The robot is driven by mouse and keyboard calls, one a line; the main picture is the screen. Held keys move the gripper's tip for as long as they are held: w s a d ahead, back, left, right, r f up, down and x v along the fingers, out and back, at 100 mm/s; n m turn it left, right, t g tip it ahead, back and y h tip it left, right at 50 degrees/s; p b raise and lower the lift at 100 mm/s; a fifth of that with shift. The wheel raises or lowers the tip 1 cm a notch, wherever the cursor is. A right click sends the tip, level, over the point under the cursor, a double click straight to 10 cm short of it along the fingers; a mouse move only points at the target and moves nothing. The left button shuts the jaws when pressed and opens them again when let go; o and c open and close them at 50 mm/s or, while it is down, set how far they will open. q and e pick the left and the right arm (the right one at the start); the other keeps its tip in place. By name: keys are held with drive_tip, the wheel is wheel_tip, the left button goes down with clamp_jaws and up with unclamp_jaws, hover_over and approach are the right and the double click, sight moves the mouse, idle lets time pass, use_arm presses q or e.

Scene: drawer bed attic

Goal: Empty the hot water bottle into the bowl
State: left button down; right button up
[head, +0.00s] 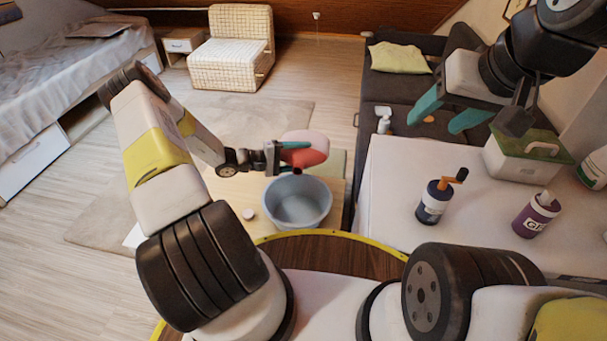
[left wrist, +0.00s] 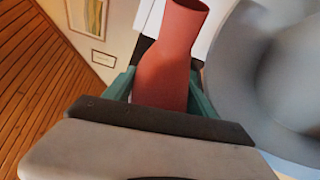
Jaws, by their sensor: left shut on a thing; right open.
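I cannot tell what is in the bowl. My right gripper (head: 445,117), with teal fingers spread apart, is empty above the dark sofa and white table edge.
The low wooden table (head: 235,190) also bears a small round white object (head: 248,213). Floor at left is open.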

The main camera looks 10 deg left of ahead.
use_arm(q)
drive_tip(key=shift+s+r+m, duration=0.3)
drive_tip(key=shift+m, duration=0.1)
drive_tip(key=shift+s+m+t+h, duration=0.15)
drive_tip(key=shift+m+t+h, duration=0.55)
drive_tip(key=shift+m, duration=0.7)
idle(3.3)
drive_tip(key=shift+r+m, duration=0.25)
drive_tip(key=shift+m, duration=0.05)
idle(2.6)
